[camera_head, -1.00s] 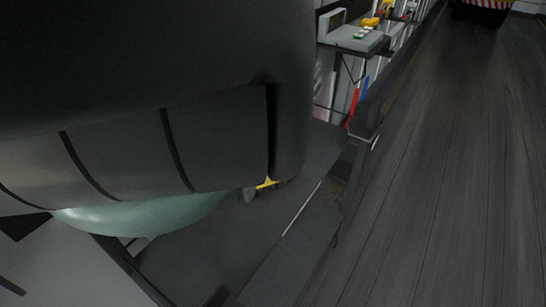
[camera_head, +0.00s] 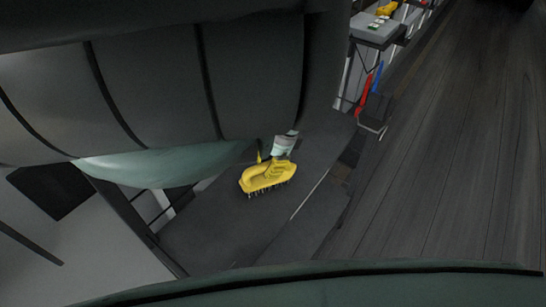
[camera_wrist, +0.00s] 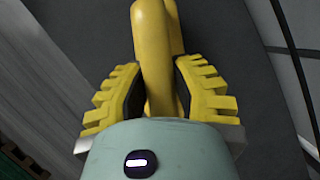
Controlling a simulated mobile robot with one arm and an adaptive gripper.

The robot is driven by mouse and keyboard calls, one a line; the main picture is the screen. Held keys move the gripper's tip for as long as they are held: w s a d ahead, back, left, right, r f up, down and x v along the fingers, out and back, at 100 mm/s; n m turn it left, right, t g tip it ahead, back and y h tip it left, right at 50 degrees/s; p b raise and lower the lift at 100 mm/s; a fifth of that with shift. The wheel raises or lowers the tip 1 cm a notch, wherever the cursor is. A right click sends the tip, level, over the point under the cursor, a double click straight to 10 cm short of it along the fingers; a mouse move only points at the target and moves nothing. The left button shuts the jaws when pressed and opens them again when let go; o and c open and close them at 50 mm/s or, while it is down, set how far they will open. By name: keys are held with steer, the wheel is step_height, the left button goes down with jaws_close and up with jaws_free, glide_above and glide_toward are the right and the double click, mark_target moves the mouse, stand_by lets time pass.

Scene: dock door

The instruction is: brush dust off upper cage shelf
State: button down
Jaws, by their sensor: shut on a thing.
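A yellow brush (camera_head: 266,177) with dark bristles pointing down shows in the head view, over a dark grey shelf surface (camera_head: 225,222). I cannot tell whether the bristles touch the shelf. In the wrist view my gripper (camera_wrist: 160,85) has its yellow ribbed fingers on both sides of the yellow brush handle (camera_wrist: 153,50), shut on it. My arm hides much of the upper left of the head view and part of the shelf.
A small grey table (camera_head: 378,30) with items on it stands at the top. Red (camera_head: 363,97) and blue (camera_head: 376,75) upright objects stand below it. Dark plank-like floor (camera_head: 450,150) lies open at the right.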

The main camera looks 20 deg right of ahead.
mark_target(251, 189)
steer(key=shift+s+a, duration=0.4)
steer(key=shift+a, duration=0.1)
steer(key=shift+s+a+p, duration=1)
steer(key=shift+a+p, duration=0.05)
steer(key=shift+a, duration=0.15)
steer(key=shift+s+a, duration=0.15)
steer(key=shift+a, duration=0.05)
steer(key=shift+f, duration=0.1)
step_height(251, 189, up, 6)
steer(key=p, duration=0.6)
step_height(251, 189, up, 3)
steer(key=p, duration=0.3)
